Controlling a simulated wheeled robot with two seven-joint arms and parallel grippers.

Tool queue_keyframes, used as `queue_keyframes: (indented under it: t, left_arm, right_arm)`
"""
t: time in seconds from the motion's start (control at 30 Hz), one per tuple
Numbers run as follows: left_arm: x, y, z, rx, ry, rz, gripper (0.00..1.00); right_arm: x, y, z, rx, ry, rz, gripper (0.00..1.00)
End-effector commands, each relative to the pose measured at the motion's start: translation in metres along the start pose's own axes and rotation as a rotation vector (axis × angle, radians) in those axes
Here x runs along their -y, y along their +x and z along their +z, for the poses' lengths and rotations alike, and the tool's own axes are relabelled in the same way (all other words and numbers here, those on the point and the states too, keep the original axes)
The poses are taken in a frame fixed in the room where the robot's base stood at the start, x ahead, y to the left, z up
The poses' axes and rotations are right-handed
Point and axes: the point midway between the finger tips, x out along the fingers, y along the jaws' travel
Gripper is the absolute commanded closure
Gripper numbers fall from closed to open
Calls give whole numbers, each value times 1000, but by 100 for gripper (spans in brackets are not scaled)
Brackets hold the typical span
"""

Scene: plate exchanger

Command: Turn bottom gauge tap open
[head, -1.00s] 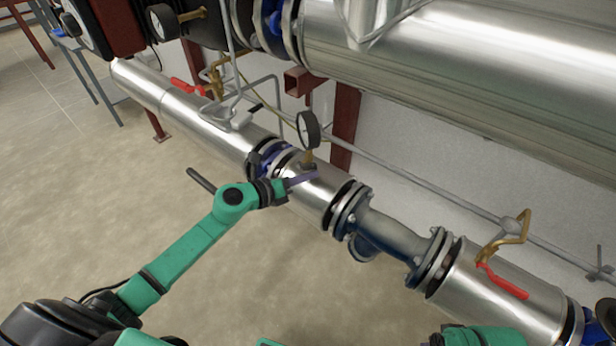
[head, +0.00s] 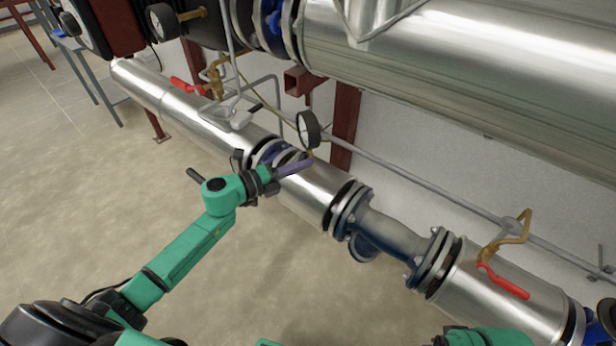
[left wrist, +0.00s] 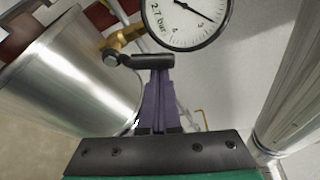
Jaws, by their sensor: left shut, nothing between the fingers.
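The bottom gauge (head: 308,129) is a small round dial with a dark rim above the lower silver pipe. In the left wrist view the gauge (left wrist: 186,22) fills the top, with a brass fitting (left wrist: 123,39) to its left. The tap's black handle (left wrist: 150,62) lies crosswise just below the dial. My left gripper (head: 308,163) has purple fingers, shut and empty, just below the gauge. In the left wrist view its fingertips (left wrist: 157,76) overlap the handle's right part; I cannot tell whether they touch. In the head view the gripper largely hides the tap.
The lower silver pipe (head: 315,196) runs diagonally under the gripper, with dark flanges beside it. A thin grey pipe (head: 425,184) runs along the wall behind. Red-handled valves (head: 503,282) stand on brass fittings. A large silver pipe (head: 450,75) spans above. The floor at left is clear.

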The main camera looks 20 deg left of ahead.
Motion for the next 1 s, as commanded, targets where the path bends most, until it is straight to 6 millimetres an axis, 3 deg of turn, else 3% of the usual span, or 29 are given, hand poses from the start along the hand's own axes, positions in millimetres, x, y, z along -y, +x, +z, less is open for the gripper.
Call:
queue_keyframes:
  t: [0.5,1.0]
  left_arm:
    - [3,-7,20,5,-310,-108,100]
    - [3,-7,22,4,-353,-123,100]
  right_arm:
    - [0,3,0,4,1,1,100]
    - [-1,3,-2,-2,1,2,100]
